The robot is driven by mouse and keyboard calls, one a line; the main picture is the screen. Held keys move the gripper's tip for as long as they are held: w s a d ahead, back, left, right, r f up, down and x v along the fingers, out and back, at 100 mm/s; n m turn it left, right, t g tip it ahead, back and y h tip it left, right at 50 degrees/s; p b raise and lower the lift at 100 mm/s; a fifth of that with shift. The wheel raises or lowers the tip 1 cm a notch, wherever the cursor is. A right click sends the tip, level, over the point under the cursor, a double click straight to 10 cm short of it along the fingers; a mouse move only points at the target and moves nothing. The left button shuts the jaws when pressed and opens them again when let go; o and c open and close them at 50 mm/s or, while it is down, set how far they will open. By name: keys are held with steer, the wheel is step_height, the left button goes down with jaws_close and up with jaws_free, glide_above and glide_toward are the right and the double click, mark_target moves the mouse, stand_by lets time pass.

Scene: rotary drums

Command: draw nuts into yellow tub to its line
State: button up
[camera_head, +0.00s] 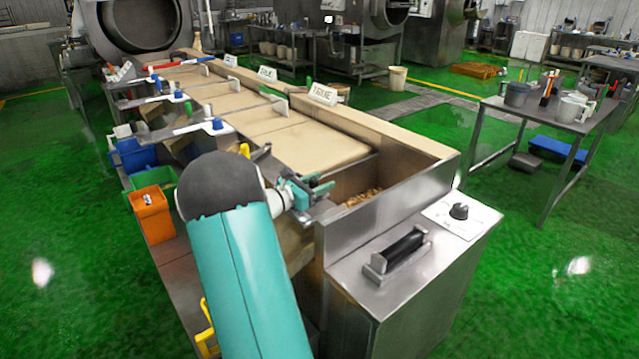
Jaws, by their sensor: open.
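Brown nuts (362,197) lie in the open near end of a steel bin line (392,217), just right of my gripper. My gripper (318,188) is open and seems empty, at the bin's left edge beside the nuts; I cannot tell if it touches anything. My arm hides what lies below and behind it. No whole yellow tub shows. A yellow part (207,330) shows at the lower left beside my arm, and another yellow piece (245,150) shows behind it; I cannot tell what either belongs to. No fill line is visible.
Orange (150,215), green (160,188) and blue (135,155) tubs stand along the line's left side. A dial panel (460,212) and a black handle (403,247) sit on the near end. A steel table (548,118) stands right. Green floor is clear at left.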

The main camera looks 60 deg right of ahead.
steer(key=shift+d, duration=0.1)
jaws_close()
